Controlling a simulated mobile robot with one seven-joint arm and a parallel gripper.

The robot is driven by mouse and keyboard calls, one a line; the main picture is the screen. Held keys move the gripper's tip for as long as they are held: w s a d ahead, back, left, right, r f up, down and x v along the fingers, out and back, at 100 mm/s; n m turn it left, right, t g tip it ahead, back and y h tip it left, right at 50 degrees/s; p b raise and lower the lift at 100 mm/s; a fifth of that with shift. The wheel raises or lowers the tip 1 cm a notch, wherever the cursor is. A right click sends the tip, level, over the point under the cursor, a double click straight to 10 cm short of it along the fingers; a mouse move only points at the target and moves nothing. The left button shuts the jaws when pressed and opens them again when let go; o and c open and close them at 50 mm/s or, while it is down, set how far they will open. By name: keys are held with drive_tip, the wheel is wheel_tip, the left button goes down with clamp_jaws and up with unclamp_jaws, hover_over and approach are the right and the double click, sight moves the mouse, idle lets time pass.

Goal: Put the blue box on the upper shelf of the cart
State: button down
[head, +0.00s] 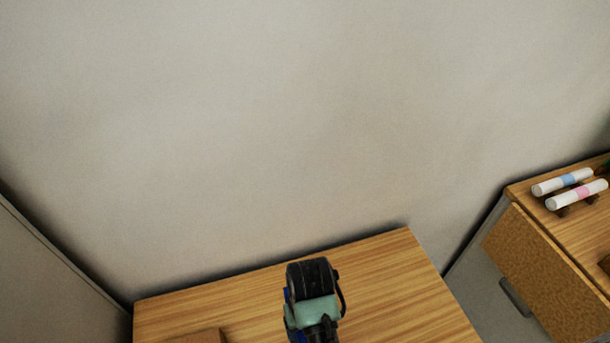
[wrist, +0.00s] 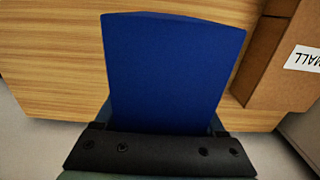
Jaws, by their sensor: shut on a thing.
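The blue box (wrist: 172,65) fills the middle of the wrist view, above a wooden surface. My gripper (wrist: 158,130) is shut on its near end. In the head view my gripper (head: 314,300) is over the wooden table, seen from behind, with its fingertips hidden. Only slivers of blue show beside it there. I cannot tell whether the box touches the wood. No cart or shelf can be made out in either view.
A brown cardboard box (wrist: 272,60) with a label reading "MALL" lies right of the blue box. The wooden table (head: 400,285) is bare right of my gripper. A drawer cabinet (head: 540,265) at right bears white rolls (head: 563,182). A plain wall (head: 270,130) stands behind.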

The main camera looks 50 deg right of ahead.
drive_tip(key=shift+f, duration=2.4)
drive_tip(key=shift+f, duration=0.15)
unclamp_jaws()
wheel_tip(320, 180, up, 11)
drive_tip(key=shift+r, duration=0.1)
drive_tip(key=shift+r+p, duration=0.5)
drive_tip(key=shift+r, duration=0.1)
